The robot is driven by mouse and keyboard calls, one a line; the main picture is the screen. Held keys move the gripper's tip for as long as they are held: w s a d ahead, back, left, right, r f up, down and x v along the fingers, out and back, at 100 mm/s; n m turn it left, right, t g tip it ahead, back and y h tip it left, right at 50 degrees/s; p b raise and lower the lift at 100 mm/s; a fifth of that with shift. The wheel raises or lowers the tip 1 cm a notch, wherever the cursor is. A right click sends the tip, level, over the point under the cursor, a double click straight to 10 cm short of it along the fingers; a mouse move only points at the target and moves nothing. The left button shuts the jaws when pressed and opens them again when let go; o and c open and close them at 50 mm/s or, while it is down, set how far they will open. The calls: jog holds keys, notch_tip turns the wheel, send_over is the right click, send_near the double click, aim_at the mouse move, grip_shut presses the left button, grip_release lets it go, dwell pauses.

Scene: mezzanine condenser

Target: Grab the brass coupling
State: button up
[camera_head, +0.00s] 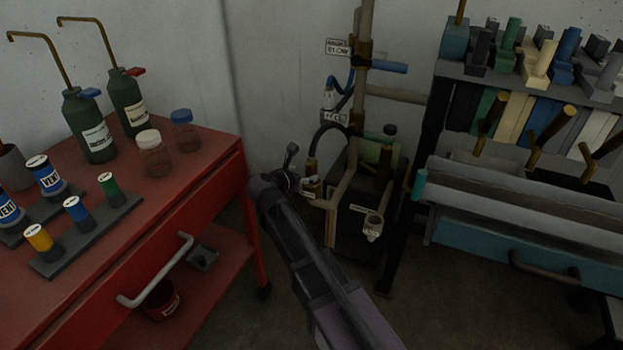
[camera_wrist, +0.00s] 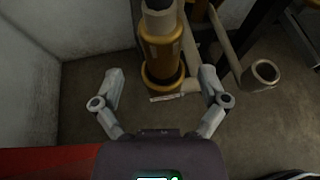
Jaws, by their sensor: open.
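The fingers are open, with a gap on each side of the coupling, and no contact shows. In the head view the small brass coupling (camera_head: 311,187) is just right of my gripper (camera_head: 291,175), partly hidden by it. A pale tag lies by the coupling's base in the wrist view.
A pale pipe with an open end (camera_wrist: 265,73) stands right of the coupling. A black box-shaped unit (camera_head: 357,225) with pipework is behind. A red cart (camera_head: 185,215) with bottles and jars is at left; a workbench (camera_head: 480,215) is at right.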

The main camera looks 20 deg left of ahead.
aim_at(308, 173)
jog(key=shift+b+x, duration=0.8)
jog(key=shift+x, duration=1.45)
jog(key=shift+d, duration=0.1)
grip_shut()
